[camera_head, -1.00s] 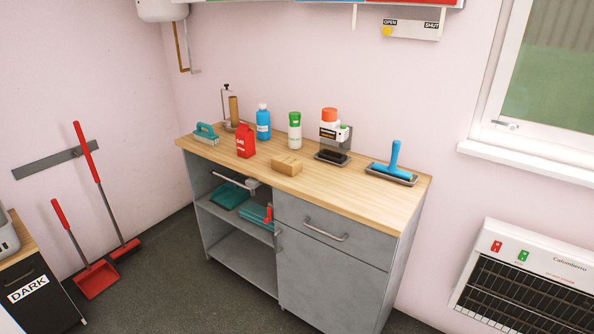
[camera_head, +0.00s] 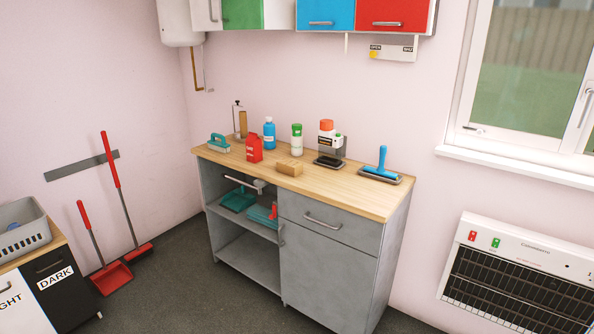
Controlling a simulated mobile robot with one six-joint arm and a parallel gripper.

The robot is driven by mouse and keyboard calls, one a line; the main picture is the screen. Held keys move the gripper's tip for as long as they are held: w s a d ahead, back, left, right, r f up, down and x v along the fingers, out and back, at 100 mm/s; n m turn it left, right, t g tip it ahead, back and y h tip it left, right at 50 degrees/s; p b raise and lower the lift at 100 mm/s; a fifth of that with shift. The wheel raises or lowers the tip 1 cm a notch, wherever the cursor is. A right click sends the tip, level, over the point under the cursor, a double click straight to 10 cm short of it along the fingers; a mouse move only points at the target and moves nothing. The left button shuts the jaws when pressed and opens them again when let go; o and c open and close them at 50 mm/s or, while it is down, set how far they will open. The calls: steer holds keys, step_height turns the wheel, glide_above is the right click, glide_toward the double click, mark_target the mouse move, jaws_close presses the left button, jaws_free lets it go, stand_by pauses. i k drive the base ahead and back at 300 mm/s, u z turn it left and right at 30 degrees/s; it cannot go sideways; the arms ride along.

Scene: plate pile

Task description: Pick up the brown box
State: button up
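A small light-brown box (camera_head: 289,168) lies on the wooden top of a grey cabinet, near the front edge and about the middle. A red carton (camera_head: 254,149) stands to its left and a black tray (camera_head: 329,161) lies to its right. The box looks unobstructed from this view. My gripper is not in view.
The wooden worktop (camera_head: 345,194) also holds a teal brush (camera_head: 218,143), a blue bottle (camera_head: 269,133), a green-capped bottle (camera_head: 297,140) and a blue roller (camera_head: 382,160). Wall cabinets (camera_head: 327,14) hang above. A laundry cabinet (camera_head: 65,288) stands left. The floor in front is clear.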

mark_target(287, 166)
steer(key=u, duration=0.25)
steer(key=i, duration=1)
steer(key=u, duration=4.65)
steer(key=i, duration=0.1)
steer(key=z, duration=3.45)
steer(key=i, duration=0.3)
steer(key=u, duration=0.05)
